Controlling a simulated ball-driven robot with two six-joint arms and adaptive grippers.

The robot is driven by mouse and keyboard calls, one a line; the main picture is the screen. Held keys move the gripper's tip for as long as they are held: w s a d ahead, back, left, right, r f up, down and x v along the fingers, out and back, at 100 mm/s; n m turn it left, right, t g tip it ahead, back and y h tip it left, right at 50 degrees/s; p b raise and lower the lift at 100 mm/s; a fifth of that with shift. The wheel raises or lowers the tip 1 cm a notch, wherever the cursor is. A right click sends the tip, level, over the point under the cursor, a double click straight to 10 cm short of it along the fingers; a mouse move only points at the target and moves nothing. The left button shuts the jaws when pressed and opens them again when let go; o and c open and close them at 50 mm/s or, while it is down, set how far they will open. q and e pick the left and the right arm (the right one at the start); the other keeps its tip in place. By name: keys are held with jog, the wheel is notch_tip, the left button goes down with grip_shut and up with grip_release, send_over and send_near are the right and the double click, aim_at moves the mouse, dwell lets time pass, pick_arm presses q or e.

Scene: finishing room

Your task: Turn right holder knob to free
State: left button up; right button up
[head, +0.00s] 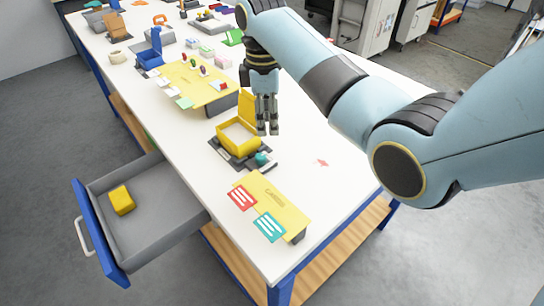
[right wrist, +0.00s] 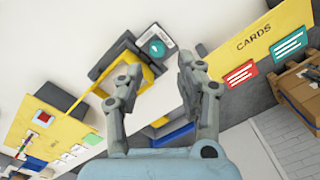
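A teal knob (head: 262,158) sits on a small plate at the near right corner of a dark holder (head: 222,150) on the white table. In the right wrist view the knob (right wrist: 157,48) lies beyond the fingertips, with a printed label beside it. A yellow open box (head: 236,143) with a raised back sits in the holder. My right gripper (head: 267,130) points down above the table, just right of the box and apart from the knob. In the right wrist view its fingers (right wrist: 160,65) are spread, with nothing between them. My left gripper is not in view.
A yellow CARDS board (head: 275,196) with red and teal cards stands nearer on the table (head: 330,125). Another yellow board (head: 195,82) lies behind. An open drawer (head: 150,215) holding a yellow block (head: 122,200) juts out left. The tabletop right of the holder is mostly clear.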

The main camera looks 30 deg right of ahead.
aim_at(261, 156)
jog(key=f, duration=0.3)
jog(key=w+a+f+m+b, duration=0.1)
jog(key=f, duration=0.3)
jog(key=f+m+b, duration=0.1)
jog(key=f, duration=0.3)
jog(key=shift+w+a+f, duration=0.15)
jog(key=shift+a+f, duration=0.05)
jog(key=shift+f, duration=0.05)
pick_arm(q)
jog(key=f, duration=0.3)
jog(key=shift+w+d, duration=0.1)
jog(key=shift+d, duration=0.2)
